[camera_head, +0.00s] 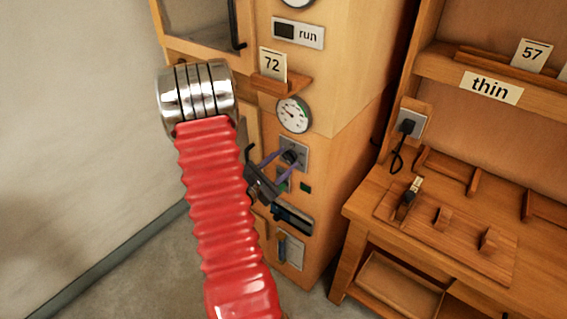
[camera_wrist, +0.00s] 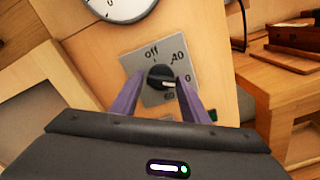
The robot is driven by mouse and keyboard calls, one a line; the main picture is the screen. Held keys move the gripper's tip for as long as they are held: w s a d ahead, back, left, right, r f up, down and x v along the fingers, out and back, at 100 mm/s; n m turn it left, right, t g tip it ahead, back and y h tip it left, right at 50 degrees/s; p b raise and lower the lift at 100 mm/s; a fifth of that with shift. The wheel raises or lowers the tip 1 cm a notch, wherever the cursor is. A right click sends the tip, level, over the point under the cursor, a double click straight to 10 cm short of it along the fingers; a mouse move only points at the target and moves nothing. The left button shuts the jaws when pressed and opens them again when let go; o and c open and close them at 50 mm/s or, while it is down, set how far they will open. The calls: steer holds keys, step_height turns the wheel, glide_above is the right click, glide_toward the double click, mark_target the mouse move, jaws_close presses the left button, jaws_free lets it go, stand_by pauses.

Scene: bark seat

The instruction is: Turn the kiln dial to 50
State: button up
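The kiln dial is a round black knob (camera_wrist: 161,78) on a square grey plate (camera_wrist: 143,62) in the wrist view. The plate reads "off" at the top and "40" at upper right; the marks further right and below are partly hidden. A pale mark shows on the knob's right side, but its exact setting is unclear. In the head view the dial plate (camera_head: 299,147) is on the cabinet front, below a round gauge. My gripper (camera_wrist: 160,76) is open, with one purple finger on each side of the knob. Gaps show between fingers and knob. It also shows in the head view (camera_head: 289,158).
The white gauge (camera_head: 294,114), a "72" card (camera_head: 272,64) on a small ledge, and a "run" plate (camera_head: 298,33) are above the dial. A blue-and-black slot (camera_head: 292,217) is below. A wooden workbench (camera_head: 379,203) with a plugged socket (camera_head: 409,122) stands at right.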

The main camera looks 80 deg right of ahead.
steer(key=shift+o, duration=1.3)
steer(key=v, duration=1.3)
steer(key=shift+w+a, duration=0.2)
steer(key=shift+a, duration=0.15)
steer(key=shift+f, duration=0.1)
